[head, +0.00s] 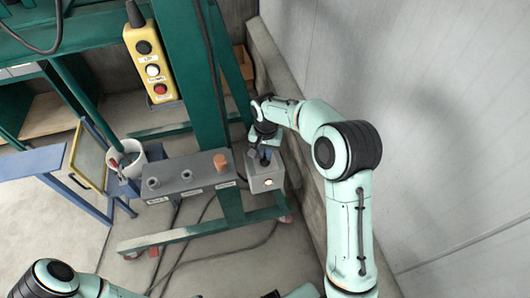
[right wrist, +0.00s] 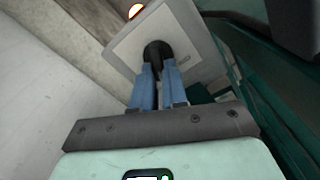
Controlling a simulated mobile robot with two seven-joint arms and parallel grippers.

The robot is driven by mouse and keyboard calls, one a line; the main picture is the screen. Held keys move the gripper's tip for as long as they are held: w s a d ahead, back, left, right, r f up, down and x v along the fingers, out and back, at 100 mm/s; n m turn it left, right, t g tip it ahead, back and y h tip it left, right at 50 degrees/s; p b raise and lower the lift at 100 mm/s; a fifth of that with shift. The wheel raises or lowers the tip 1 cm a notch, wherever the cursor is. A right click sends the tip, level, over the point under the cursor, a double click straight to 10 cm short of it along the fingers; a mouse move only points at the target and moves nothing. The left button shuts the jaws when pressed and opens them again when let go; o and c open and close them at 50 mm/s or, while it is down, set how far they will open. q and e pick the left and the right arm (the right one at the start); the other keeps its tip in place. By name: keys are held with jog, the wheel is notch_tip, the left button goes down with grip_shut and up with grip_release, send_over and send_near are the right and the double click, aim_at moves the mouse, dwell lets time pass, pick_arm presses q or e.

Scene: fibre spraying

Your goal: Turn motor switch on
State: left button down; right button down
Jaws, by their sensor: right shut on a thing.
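The motor switch is a grey box (head: 266,183) at the right end of the grey control panel, low on the green frame. A small pale-orange lamp (head: 268,182) on its front looks lit, and it glows orange in the right wrist view (right wrist: 136,10). My right gripper (head: 265,154) reaches down to the box. Its blue fingers (right wrist: 157,72) are shut on the black switch knob (right wrist: 157,50) on the box's light face. The fingers hide part of the knob, so its exact angle is unclear. My left gripper is not seen.
A yellow pendant (head: 152,62) with several buttons hangs at upper left. The grey panel (head: 185,175) carries knobs and an orange button (head: 220,162). A white bucket (head: 128,158) stands at left. A concrete ledge and a pale wall (head: 440,130) bound the right side closely.

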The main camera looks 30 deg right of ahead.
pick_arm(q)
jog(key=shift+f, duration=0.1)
pick_arm(e)
jog(key=shift+m, duration=0.7)
jog(key=shift+d, duration=0.1)
jog(key=c, duration=1.2)
grip_release()
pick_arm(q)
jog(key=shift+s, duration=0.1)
pick_arm(e)
jog(key=shift+o, duration=0.2)
